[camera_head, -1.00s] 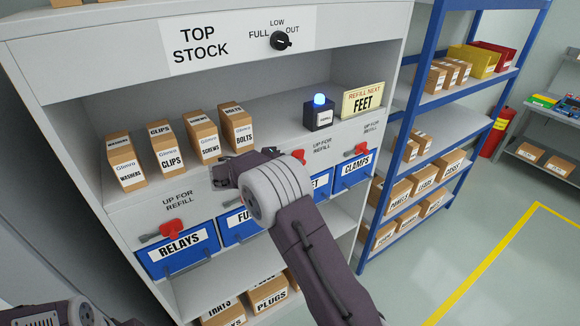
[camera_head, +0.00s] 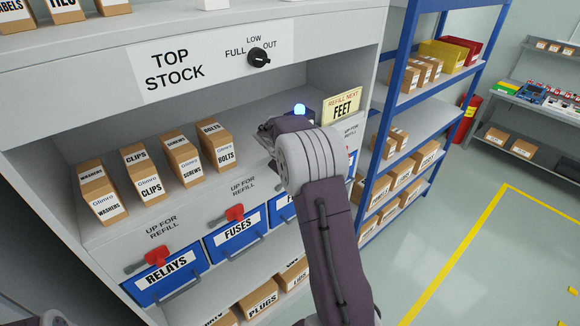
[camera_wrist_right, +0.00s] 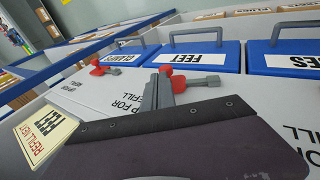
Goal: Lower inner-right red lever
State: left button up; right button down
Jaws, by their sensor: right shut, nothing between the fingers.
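The red lever (camera_wrist_right: 168,72) above the FEET bin (camera_wrist_right: 197,62) shows in the right wrist view, its grey handle (camera_wrist_right: 203,82) sticking out sideways. My right gripper (camera_wrist_right: 160,84) is shut and empty, its fingertips close beside this lever; I cannot tell whether they touch. In the head view my right gripper (camera_head: 285,126) is over the right part of the shelf, and the arm hides the FEET lever and much of its bin. The FUSES lever (camera_head: 235,213) and RELAYS lever (camera_head: 168,251) have handles pointing left. The CLAMPS lever (camera_wrist_right: 104,68) shows in the wrist view. My left gripper is out of view.
A lit blue lamp (camera_head: 299,109) and a REFILL NEXT FEET sign (camera_head: 342,106) stand beside my right gripper. Several small boxes (camera_head: 184,160) stand on the shelf to the left. A blue rack (camera_head: 376,150) is to the right, with open floor beyond.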

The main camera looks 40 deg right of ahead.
pick_arm(q)
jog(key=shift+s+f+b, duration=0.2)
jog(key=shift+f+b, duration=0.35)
jog(key=shift+b, duration=0.2)
pick_arm(e)
jog(key=shift+s+a+f, duration=0.3)
jog(key=shift+a+f, duration=0.05)
jog(key=shift+a, duration=0.3)
